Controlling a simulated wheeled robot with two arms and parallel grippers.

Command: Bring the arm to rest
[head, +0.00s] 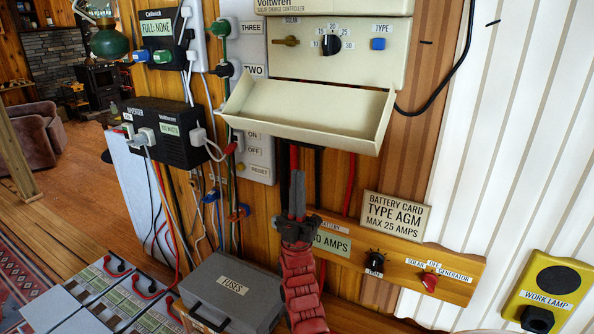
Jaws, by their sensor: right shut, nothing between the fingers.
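My right gripper (297,190) points up in the middle of the head view, at the end of my red arm that comes in from below. Its dark fingers are together with nothing between them. The fingertips show just below the hinged cream cover (300,112) of the solar charge controller (338,50), which hangs open. I cannot tell if they touch it. The gripper hides part of the wooden battery panel (400,250) and its "60 AMPS" label. My left gripper is not in view.
A grey "FUSES" box (233,290) stands just left of my arm, near several grey batteries (90,290) with cables. A black inverter (170,132) juts from the wall at left. Wooden floor (70,180) lies open at left.

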